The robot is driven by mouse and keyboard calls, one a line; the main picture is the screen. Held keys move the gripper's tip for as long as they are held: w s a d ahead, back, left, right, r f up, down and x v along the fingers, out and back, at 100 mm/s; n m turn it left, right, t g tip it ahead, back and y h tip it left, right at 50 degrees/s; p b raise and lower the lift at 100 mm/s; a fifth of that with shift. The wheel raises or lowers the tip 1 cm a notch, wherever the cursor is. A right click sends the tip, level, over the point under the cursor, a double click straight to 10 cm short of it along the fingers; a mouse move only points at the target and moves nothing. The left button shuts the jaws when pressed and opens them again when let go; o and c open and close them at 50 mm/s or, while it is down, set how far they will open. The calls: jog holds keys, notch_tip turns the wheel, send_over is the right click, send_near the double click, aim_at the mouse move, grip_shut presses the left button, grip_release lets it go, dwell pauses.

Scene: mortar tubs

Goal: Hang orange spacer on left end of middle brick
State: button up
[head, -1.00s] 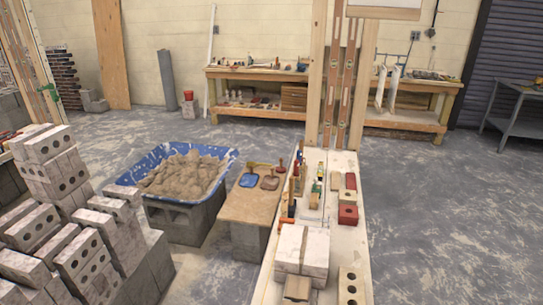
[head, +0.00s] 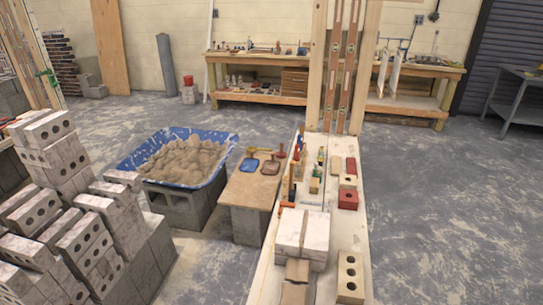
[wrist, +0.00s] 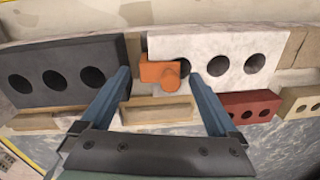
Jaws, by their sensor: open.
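In the wrist view, the orange spacer (wrist: 157,74) is at the left end of a white brick (wrist: 220,48) with dark round holes. It overlaps the brick's face; I cannot tell whether it hangs on the brick or is just in front of it. A dark grey brick (wrist: 55,72) with several holes stands to the left, with a gap between the two. My gripper (wrist: 159,79) is open, its two blue fingers apart on either side of the spacer, with no clear contact. My gripper does not show in the head view.
Below the spacer is a wooden block (wrist: 158,111). A red brick (wrist: 248,106) and a tan brick (wrist: 300,101) lie at right. In the head view, a blue mortar tub (head: 215,165) stands left of the long bench (head: 335,225), and grey bricks (head: 85,245) are stacked at far left.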

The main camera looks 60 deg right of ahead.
notch_tip(320, 180, up, 12)
jog(key=shift+a+r, duration=0.25)
